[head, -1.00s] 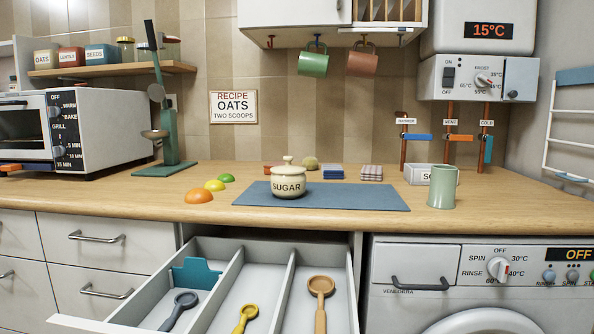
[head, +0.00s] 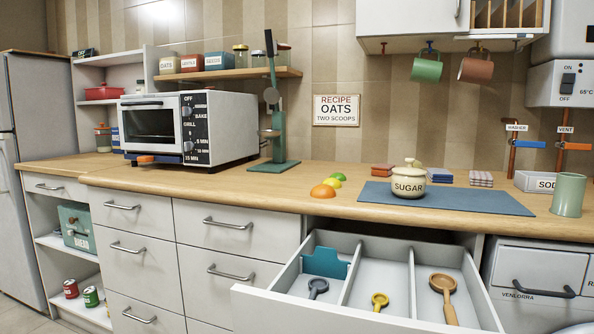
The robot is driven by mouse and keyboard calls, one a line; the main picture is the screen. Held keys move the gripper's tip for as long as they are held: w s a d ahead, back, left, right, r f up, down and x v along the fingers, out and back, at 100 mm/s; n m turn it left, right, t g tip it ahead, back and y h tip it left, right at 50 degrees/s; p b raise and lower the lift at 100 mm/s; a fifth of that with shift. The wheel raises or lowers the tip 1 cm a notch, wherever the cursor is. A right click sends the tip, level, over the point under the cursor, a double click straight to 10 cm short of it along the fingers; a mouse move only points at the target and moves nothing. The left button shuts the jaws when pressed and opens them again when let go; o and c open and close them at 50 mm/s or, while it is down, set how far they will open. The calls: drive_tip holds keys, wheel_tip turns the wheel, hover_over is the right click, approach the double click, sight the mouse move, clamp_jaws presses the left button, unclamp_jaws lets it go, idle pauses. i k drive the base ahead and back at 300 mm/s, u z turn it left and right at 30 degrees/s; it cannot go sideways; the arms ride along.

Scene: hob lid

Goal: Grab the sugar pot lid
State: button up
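The sugar pot (head: 408,187) is a cream pot labelled SUGAR, standing upright on the blue mat (head: 480,202) on the worktop. Its lid (head: 409,168) is cream with a small knob on top and sits on the pot. My gripper is not in view in the head view.
An open drawer (head: 355,322) with several spoons juts out below the worktop in front of the pot. A green mug (head: 568,195) stands at the mat's right end. Coloured half-domes (head: 323,191) lie left of the mat. A toaster oven (head: 190,128) stands further left, and mugs hang above.

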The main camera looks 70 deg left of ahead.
sight(410, 170)
drive_tip(key=u, duration=2.05)
